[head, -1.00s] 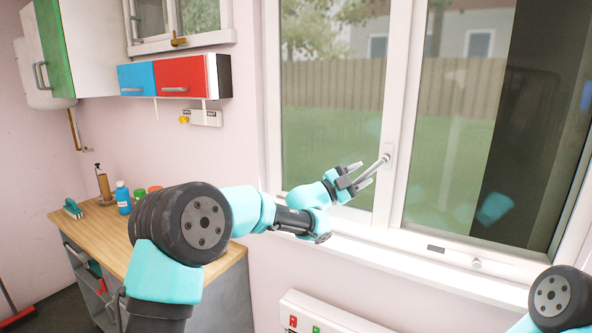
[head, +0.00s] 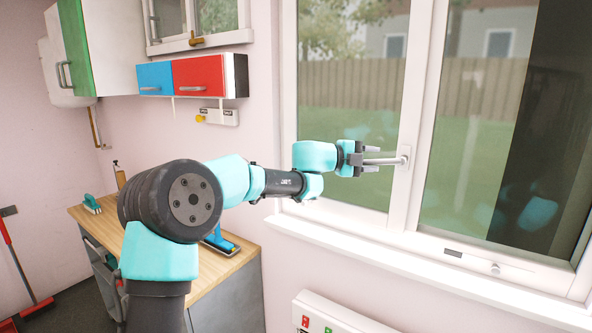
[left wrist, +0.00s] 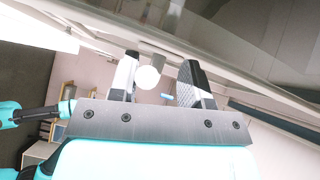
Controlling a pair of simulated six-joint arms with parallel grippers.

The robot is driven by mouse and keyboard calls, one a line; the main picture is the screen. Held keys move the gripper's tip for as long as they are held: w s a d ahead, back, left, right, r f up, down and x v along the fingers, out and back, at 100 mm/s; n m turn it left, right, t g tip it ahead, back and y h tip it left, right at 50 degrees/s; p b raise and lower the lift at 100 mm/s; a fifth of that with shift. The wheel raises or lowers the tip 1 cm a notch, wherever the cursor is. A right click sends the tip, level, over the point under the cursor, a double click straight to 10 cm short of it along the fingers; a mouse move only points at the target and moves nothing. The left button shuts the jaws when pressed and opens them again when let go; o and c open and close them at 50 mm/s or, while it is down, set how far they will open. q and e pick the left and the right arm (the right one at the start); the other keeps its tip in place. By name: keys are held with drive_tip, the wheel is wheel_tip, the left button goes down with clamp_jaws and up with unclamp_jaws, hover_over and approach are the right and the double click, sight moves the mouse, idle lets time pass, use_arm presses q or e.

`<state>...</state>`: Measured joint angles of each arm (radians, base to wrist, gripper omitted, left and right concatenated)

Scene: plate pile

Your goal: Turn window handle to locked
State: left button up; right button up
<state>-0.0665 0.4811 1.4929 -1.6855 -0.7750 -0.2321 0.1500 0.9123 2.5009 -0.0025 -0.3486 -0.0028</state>
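The window handle (head: 385,161) is a grey lever on the white window frame (head: 411,120). It points left, about level, from its mount on the upright. My left gripper (head: 368,160) is at the lever's free end, with one finger above it and one below. In the left wrist view the handle's pale round end (left wrist: 148,77) sits between the fingers of the left gripper (left wrist: 158,80). It is close to the left finger, with a gap to the right finger, so the gripper looks open around it. My right gripper is out of view.
The window sill (head: 400,253) runs below the handle. A wooden-topped workbench (head: 215,270) stands at the left, with a blue tool (head: 220,242) on it. Blue and red cabinets (head: 198,78) hang on the wall. A control box (head: 335,315) is below the sill.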

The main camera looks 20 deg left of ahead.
use_arm(q)
drive_tip(key=shift+r, duration=0.25)
drive_tip(key=shift+s+a+r+m+y, duration=0.1)
drive_tip(key=shift+a+m+y, duration=0.15)
drive_tip(key=shift+m+y, duration=0.05)
drive_tip(key=v, duration=1.7)
drive_tip(key=w+a+f+n+t+y, duration=0.4)
drive_tip(key=w+a+f+n, duration=0.4)
drive_tip(key=n, duration=0.5)
drive_tip(key=shift+w+t+y, duration=0.25)
drive_tip(key=shift+t+y, duration=0.15)
drive_tip(key=shift+t, duration=0.1)
drive_tip(key=shift+f, duration=0.1)
